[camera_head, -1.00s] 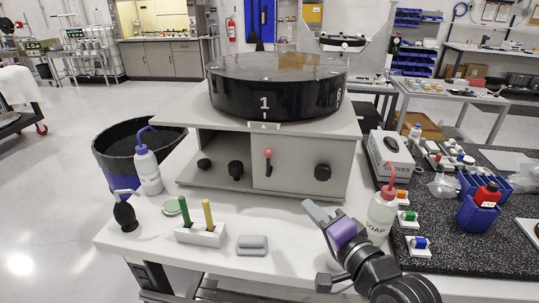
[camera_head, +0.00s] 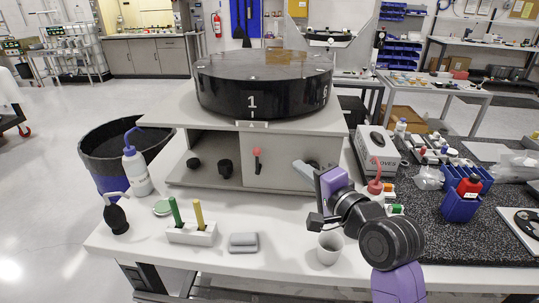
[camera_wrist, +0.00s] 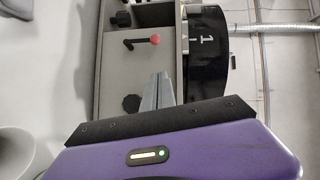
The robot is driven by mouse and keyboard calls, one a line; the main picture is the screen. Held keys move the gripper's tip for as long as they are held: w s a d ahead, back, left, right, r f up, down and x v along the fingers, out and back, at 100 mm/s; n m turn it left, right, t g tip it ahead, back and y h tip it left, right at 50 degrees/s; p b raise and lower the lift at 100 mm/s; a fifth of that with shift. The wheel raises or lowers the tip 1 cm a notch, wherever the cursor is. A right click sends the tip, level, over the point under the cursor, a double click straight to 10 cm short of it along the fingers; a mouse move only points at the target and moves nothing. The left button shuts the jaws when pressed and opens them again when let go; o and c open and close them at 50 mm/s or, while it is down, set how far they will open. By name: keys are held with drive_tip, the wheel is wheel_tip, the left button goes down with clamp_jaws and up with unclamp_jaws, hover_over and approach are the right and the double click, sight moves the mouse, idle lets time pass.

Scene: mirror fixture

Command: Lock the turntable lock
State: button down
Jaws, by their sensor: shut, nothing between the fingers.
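The turntable (camera_head: 264,84) is a wide black drum marked 1 on a grey housing; its side also shows in the wrist view (camera_wrist: 208,45). The lock is a small lever with a red knob (camera_head: 257,153) on the housing's front panel, knob up. In the wrist view the red knob (camera_wrist: 155,39) lies beyond the fingertips, its stem pointing left. My gripper (camera_head: 298,164) is shut and empty, in front of the panel's right part, to the right of the lever and apart from it. It hides the right black knob (camera_wrist: 131,103) in the head view.
A white cup (camera_head: 330,247), grey block (camera_head: 243,242), pen holder (camera_head: 191,234) and bottles stand on the white bench in front.

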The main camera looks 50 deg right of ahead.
drive_tip(key=w+f+p, duration=0.1)
drive_tip(key=w+p, duration=0.1)
drive_tip(key=w, duration=0.9)
drive_tip(key=shift+w+d+f, duration=0.15)
drive_tip(key=shift+d+f, duration=0.15)
drive_tip(key=shift+d, duration=0.15)
drive_tip(key=shift+w, duration=0.1)
